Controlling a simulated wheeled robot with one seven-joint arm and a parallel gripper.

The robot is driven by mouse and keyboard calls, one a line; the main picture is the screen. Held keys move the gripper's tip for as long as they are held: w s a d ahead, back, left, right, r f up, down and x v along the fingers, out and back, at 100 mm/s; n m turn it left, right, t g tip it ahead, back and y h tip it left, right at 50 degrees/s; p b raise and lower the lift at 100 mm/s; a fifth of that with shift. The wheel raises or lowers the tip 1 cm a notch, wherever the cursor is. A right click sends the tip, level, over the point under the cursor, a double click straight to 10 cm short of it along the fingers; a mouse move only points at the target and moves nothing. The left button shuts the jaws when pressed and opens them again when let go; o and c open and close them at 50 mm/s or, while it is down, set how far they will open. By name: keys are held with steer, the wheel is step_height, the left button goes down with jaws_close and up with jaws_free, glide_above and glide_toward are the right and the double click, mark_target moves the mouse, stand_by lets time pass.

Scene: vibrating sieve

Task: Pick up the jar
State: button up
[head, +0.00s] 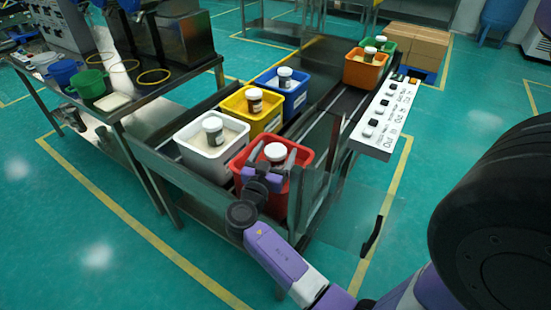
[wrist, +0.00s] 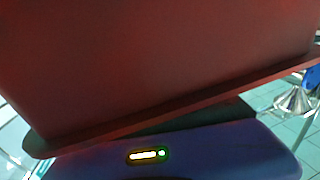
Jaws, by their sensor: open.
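A jar with a white lid (head: 275,152) stands in the red bin (head: 240,180) at the near end of the conveyor. My gripper (head: 272,165) is open at this jar, over the near side of the red bin. The fingertips overlap the jar in the head view, and I cannot tell whether they touch it. The wrist view is mostly filled by a dark red surface (wrist: 160,60), apparently the red bin close up. No jar shows there. Similar white-lidded jars stand in the white bin (head: 190,155), the yellow bin (head: 230,105) and others.
A blue bin (head: 300,103), an orange bin (head: 350,75) and a green bin (head: 388,45) stand farther along. A button panel (head: 385,118) lines the conveyor's right side. A clear panel (head: 355,225) is close right of my arm. A side table (head: 140,95) is at left.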

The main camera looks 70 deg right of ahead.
steer(key=shift+d, duration=0.15)
steer(key=c, duration=1.4)
steer(key=shift+c, duration=0.7)
steer(key=shift+r, duration=0.15)
